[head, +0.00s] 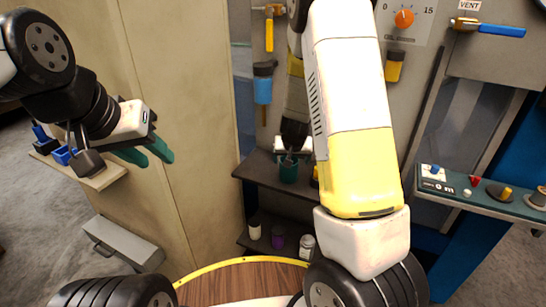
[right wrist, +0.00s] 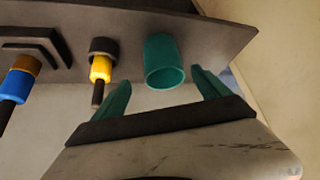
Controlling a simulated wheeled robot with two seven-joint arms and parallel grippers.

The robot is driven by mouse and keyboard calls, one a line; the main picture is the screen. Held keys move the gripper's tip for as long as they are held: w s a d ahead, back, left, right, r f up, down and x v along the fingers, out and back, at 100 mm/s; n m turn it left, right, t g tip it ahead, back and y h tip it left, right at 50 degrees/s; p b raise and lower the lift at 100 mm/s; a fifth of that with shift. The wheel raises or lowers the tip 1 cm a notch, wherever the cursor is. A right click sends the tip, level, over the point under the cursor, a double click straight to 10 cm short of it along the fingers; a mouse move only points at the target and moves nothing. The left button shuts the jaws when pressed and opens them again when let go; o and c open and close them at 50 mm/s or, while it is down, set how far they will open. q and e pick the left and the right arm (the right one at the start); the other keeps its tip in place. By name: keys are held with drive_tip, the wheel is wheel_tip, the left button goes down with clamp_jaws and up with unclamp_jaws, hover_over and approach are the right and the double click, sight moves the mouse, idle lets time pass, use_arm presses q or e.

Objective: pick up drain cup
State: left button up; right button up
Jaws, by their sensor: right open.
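The drain cup appears to be the dark green cup (head: 288,172) on the upper dark shelf in the head view. In the right wrist view the cup (right wrist: 163,62) shows its round open end and stands between and just beyond the two green fingertips. My right gripper (right wrist: 162,82) is open, with a gap on both sides of the cup; in the head view its white body (head: 293,146) is partly hidden behind my own arm. My left gripper (head: 152,155) is empty at the left, its two green fingers apart, far from the cup.
A yellow-collared tool (right wrist: 100,68) and a blue-handled one (right wrist: 17,85) are beside the cup in the right wrist view. The lower shelf holds a white cup (head: 254,229), a purple one (head: 278,237) and a jar (head: 307,246).

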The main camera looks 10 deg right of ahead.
sight(287, 176)
drive_tip(key=x, duration=0.8)
drive_tip(key=shift+a+f, duration=0.15)
drive_tip(key=shift+a, duration=0.2)
drive_tip(key=c, duration=1.5)
